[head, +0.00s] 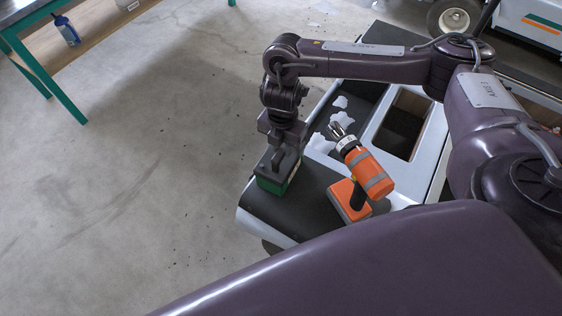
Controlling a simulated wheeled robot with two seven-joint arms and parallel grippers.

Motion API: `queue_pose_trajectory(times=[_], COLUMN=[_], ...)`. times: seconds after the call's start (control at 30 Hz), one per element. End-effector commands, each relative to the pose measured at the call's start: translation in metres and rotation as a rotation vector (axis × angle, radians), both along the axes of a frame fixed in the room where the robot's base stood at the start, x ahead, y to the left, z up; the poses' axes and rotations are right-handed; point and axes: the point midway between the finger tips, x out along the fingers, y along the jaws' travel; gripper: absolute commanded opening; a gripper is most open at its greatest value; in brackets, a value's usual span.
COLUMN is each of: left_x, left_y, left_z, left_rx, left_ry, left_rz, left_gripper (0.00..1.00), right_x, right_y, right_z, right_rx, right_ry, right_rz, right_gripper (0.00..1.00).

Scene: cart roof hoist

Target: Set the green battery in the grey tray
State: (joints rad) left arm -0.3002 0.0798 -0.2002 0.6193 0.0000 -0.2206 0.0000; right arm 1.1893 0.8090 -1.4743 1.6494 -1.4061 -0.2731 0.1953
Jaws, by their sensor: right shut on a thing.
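My right gripper (284,158) points down and is shut on the green battery (272,185), a dark-topped block with green sides. The battery is upright at the left front corner of the cart's dark top (313,215). I cannot tell whether it touches that surface. The gripper hides part of the battery's top. I cannot make out a grey tray for certain. My left gripper is not in view.
An orange cordless drill (368,174) stands just right of the battery. White scraps (320,143) lie behind it. A white-framed opening (403,122) is further right. A green-legged bench (38,72) stands at upper left; the concrete floor (130,180) between is clear.

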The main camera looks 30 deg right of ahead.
Motion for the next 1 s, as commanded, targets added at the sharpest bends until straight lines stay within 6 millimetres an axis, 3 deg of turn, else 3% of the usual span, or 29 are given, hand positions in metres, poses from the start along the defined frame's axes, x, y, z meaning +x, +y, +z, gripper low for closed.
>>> queue_pose_trajectory(times=[0.27,1.0], left_x=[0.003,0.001], left_y=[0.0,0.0], left_z=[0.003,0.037], left_rx=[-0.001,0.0], left_ry=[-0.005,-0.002], left_rz=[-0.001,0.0], left_gripper=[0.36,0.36], right_x=[0.002,0.002], right_y=[0.0,0.001], right_z=[0.004,0.04], right_rx=[0.002,0.002], right_ry=[-0.006,-0.006], right_rz=[-0.001,0.0], right_gripper=[0.0,0.0])
